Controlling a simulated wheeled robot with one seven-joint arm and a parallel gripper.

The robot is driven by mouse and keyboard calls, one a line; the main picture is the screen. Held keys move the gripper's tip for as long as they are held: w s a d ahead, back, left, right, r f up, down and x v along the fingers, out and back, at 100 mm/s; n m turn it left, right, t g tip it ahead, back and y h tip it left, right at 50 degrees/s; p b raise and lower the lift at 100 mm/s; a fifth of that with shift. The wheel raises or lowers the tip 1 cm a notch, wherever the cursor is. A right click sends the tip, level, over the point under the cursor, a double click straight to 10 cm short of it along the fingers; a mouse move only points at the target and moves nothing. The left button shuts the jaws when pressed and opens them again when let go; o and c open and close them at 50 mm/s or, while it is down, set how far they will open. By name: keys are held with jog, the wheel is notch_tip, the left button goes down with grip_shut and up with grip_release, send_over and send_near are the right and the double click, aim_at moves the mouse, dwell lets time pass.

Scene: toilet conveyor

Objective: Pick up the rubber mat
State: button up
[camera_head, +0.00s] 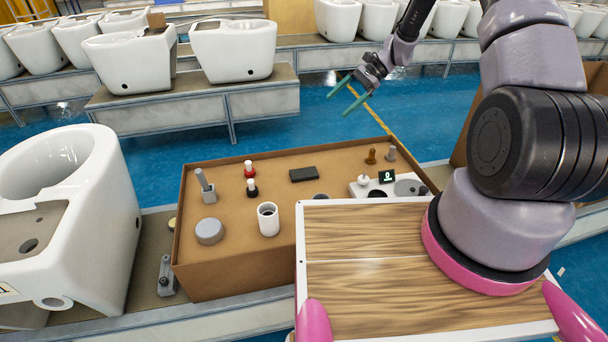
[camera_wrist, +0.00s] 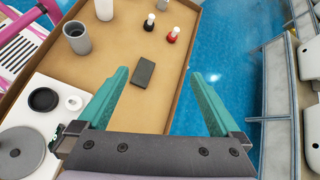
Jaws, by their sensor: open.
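The rubber mat looks to be the small dark grey rectangular slab (camera_head: 304,174) lying flat on the brown cardboard-like tray (camera_head: 225,262), towards its far side. It also shows in the wrist view (camera_wrist: 143,73), just left of the middle, partly close to my left finger in the picture. My gripper (camera_head: 338,106) is open and empty, with two teal fingers. It hangs in the air beyond the tray's far edge, above the blue floor. In the wrist view my gripper (camera_wrist: 160,73) has its fingers apart, the mat appearing near the left fingertip.
A brown peg (camera_head: 371,156) and a white device (camera_head: 365,188) stand to the right. Toilets line the conveyors.

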aim_at(300, 173)
jog(key=a+f+m+y, duration=0.1)
jog(key=f, duration=0.6)
jog(key=s+a+f+m+y, duration=0.1)
jog(key=f, duration=0.6)
jog(key=s+a+f+m+y, duration=0.1)
jog(key=f+m, duration=0.1)
jog(key=f, duration=0.5)
jog(key=shift+s+y, duration=0.1)
jog(key=shift+y, duration=0.2)
jog(key=shift+s+a+f, duration=0.1)
jog(key=shift+a+f, duration=0.05)
jog(key=shift+a, duration=0.05)
jog(key=x, duration=1)
jog(key=shift+a+f, duration=0.1)
jog(key=c, duration=1.4)
